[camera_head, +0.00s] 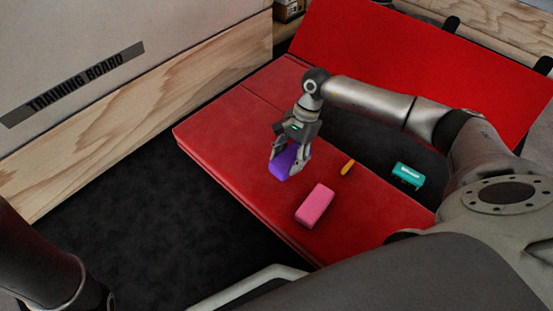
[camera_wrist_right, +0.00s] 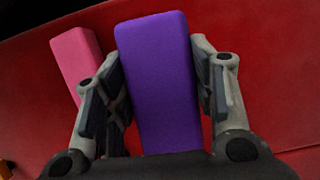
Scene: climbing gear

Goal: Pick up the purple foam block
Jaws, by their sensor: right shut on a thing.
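The purple foam block (camera_head: 283,162) is between the fingers of my right gripper (camera_head: 290,160), over the red mat. In the right wrist view the purple block (camera_wrist_right: 160,80) fills the space between the two fingers of my right gripper (camera_wrist_right: 160,95), which is shut on its sides. I cannot tell whether the block touches the mat. My left gripper is not in view; only a dark part of my left arm shows at the lower left.
A pink block (camera_head: 315,205) lies on the red mat (camera_head: 225,140), apart from the purple one. A training board (camera_head: 90,90) stands at the left. Dark floor (camera_head: 150,220) is clear.

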